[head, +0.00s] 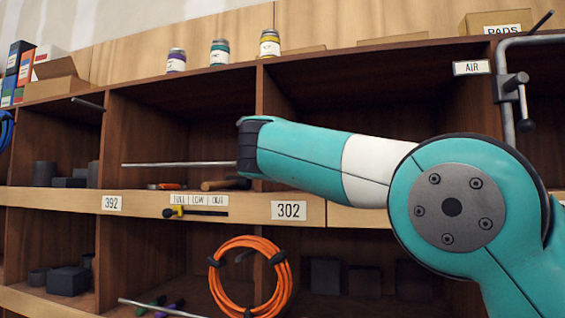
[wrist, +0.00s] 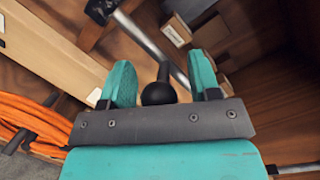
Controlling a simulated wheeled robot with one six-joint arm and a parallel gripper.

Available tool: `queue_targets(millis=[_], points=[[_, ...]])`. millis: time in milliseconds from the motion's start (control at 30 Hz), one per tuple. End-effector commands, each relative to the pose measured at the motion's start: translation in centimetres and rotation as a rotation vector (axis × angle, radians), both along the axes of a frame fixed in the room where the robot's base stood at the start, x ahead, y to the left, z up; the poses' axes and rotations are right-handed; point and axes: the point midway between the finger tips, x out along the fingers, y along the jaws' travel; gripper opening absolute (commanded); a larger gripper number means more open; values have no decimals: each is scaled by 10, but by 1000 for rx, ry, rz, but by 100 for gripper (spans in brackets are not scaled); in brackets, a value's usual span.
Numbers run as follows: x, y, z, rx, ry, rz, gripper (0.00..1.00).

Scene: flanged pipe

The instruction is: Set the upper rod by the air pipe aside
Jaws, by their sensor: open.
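The air pipe (head: 507,95) is a grey bent pipe with a dark valve handle, at the right by the AIR label. A thin pale rod (head: 178,164) lies level in front of the middle bay. Its right end is hidden behind my wrist. A lower rod (head: 160,308) shows at the bottom edge. In the wrist view my gripper (wrist: 161,80) is open, a teal finger on each side. A dark ball knob on a short stem shows between the fingers. A silver bar (wrist: 145,40) runs slantwise beyond them; contact cannot be told. The head view hides the fingers.
Wooden shelf boards and upright dividers (head: 104,150) surround the bays. An orange hose coil (head: 250,275) hangs below the 302 label; it also shows in the wrist view (wrist: 30,122). Small jars and boxes stand on top. My arm covers much of the right side.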

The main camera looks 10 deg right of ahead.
Motion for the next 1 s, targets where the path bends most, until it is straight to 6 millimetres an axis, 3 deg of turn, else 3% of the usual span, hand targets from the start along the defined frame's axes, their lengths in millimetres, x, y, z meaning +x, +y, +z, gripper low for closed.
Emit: queue_targets(millis=[233, 700, 1000], points=[[-19, 7, -3, 1, -2, 4, 56], [-130, 35, -4, 3, -2, 4, 56], [-166, 44, -1, 1, 0, 0, 56]])
